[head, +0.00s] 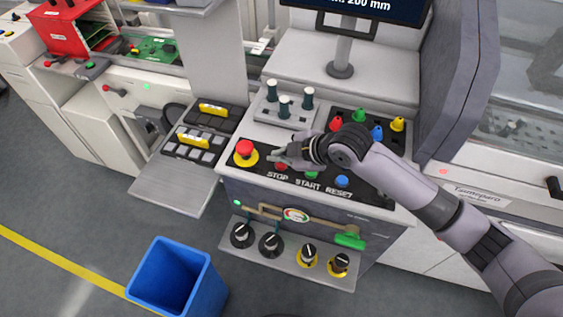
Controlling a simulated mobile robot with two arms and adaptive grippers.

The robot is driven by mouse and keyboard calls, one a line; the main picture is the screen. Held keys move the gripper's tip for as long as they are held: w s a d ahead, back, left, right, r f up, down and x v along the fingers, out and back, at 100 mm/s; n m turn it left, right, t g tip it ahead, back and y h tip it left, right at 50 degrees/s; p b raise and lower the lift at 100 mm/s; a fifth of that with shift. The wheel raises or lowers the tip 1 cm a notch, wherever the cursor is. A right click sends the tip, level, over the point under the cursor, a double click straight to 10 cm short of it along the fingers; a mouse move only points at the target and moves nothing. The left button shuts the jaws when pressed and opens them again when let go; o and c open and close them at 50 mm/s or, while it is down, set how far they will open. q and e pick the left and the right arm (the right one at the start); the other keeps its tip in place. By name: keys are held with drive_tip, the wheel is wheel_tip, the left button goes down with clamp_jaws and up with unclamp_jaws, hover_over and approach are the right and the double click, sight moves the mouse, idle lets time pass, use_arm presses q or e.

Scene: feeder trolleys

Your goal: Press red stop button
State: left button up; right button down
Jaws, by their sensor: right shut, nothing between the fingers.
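The red stop button (281,166) sits on the black front panel (262,168) above the STOP label. It is small and partly hidden by my right gripper (279,157). That gripper is shut and empty, with its fingertips just above and beside the button; I cannot tell whether they touch it. A larger red mushroom button (244,148) on a yellow base stands to the left of the fingertips. The green START button (312,174) and blue RESET button (342,181) are to the right. My left gripper is not in view.
Dark pegs (284,106) stand in a grey block behind the gripper. Coloured knobs (377,133) are at the right, near my forearm. Several dials (270,243) and a green-handled valve (350,240) are below the panel. A blue bin (170,255) stands on the floor.

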sight(280, 166)
drive_tip(key=shift+f, duration=0.1)
idle(0.3)
drive_tip(key=shift+f, duration=0.8)
idle(0.8)
drive_tip(key=shift+r, duration=0.1)
drive_tip(key=shift+r+p, duration=0.75)
drive_tip(key=shift+r, duration=0.05)
wheel_tip(280, 166, up, 5)
drive_tip(key=p, duration=0.4)
drive_tip(key=shift+r+p, duration=0.1)
drive_tip(key=shift+p, duration=0.3)
